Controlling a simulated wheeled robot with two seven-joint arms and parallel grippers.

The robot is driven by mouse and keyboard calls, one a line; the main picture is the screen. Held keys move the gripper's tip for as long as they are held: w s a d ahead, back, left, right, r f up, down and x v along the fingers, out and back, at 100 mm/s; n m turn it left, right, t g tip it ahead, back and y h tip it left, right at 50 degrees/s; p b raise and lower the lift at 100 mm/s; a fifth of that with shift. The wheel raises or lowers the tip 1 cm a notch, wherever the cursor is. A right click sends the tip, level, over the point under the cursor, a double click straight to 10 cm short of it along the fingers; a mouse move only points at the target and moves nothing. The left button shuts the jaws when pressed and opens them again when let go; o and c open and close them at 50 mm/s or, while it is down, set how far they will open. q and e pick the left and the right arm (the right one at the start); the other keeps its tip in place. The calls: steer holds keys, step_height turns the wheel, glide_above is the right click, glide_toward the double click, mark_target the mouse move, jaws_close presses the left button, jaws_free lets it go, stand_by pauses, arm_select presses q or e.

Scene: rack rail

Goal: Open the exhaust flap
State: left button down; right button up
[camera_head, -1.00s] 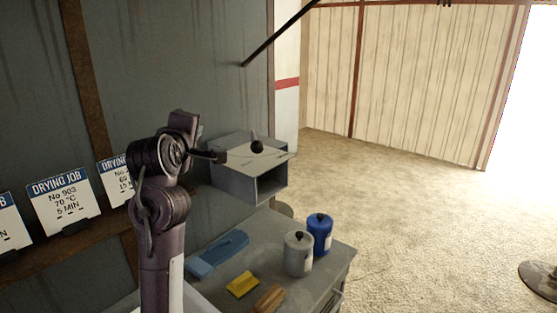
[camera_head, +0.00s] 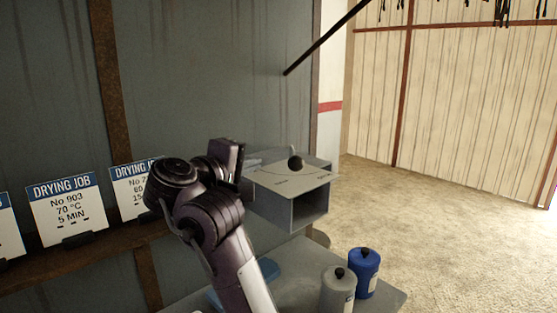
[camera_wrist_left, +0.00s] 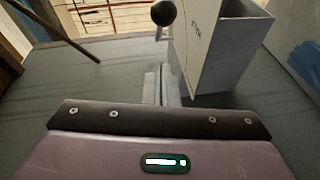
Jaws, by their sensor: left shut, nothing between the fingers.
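The exhaust box (camera_head: 290,207) is a grey open-fronted duct on the dark wall, with a marked pale top plate. A lever with a round black knob (camera_head: 295,163) stands on that plate; the plate's lettering is too small to read. The knob also shows at the top of the left wrist view (camera_wrist_left: 163,12), with the box (camera_wrist_left: 222,55) to its right. My left gripper (camera_wrist_left: 161,84) is shut and empty, its fingertips pointing towards the knob with a visible gap. In the head view my left wrist is beside the box's left side and hides the fingers' contact area. My right gripper is out of view.
Drying job cards (camera_head: 66,207) stand on a wall ledge at left. A bench (camera_head: 390,298) below the box holds a grey canister (camera_head: 338,292) and a blue canister (camera_head: 363,274). A dark slanted rod (camera_head: 325,40) is above. Open floor lies at right.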

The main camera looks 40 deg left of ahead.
arm_select(q)
steer(key=w, duration=0.3)
steer(key=w+d+f+p, duration=0.1)
steer(key=w, duration=0.1)
steer(key=shift+w, duration=0.15)
steer(key=shift+w+d, duration=0.3)
steer(key=shift+d, duration=0.1)
steer(key=shift+w+a+f, duration=0.1)
